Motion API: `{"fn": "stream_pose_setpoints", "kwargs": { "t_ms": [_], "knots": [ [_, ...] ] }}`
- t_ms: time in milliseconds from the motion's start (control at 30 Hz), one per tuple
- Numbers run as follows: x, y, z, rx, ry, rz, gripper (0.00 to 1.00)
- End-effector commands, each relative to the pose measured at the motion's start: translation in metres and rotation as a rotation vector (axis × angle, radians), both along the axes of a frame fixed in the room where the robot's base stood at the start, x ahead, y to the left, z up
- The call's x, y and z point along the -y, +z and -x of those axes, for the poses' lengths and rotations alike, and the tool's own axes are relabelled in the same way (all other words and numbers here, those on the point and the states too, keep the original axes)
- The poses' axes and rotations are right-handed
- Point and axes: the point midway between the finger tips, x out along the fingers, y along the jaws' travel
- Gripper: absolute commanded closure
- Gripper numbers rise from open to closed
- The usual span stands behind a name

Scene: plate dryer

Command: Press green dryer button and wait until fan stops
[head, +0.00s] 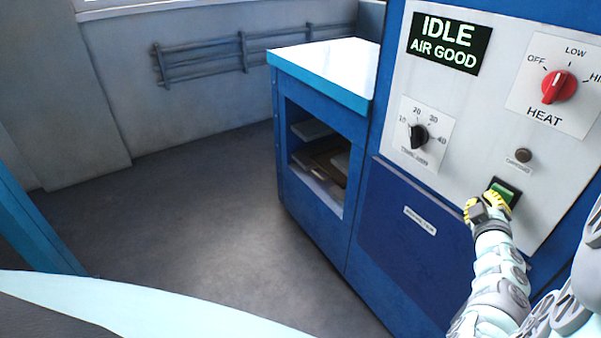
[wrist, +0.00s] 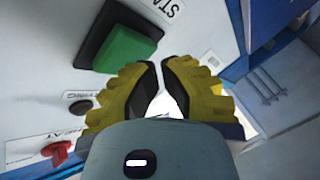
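The green button (head: 504,191) sits in a dark square frame low on the white control panel. In the wrist view the green button (wrist: 125,49) is up and left of my fingertips, with a partly cut-off label beside it. My gripper (head: 488,204) has yellow, ridged fingers at the button's lower left edge in the head view. In the wrist view its fingertips (wrist: 161,64) are drawn together with a narrow gap, with nothing held between them. I cannot tell whether they touch the button. The display (head: 449,43) reads "IDLE AIR GOOD". No fan is visible.
A red heat knob (head: 557,87), a black timer knob (head: 418,136) and a small dark round lamp (head: 523,155) are on the panel. A blue cabinet with a white top (head: 330,70) stands left of the machine. The grey floor (head: 200,220) is clear.

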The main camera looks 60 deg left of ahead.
Motion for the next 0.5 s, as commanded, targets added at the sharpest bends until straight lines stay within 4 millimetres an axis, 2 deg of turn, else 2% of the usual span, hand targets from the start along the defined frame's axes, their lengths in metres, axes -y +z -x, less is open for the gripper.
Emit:
{"fn": "stream_pose_setpoints", "kwargs": {
  "t_ms": [500],
  "knots": [
    [-0.0019, 0.0001, -0.0037, 0.001, 0.004, -0.001, 1.0]
  ]
}}
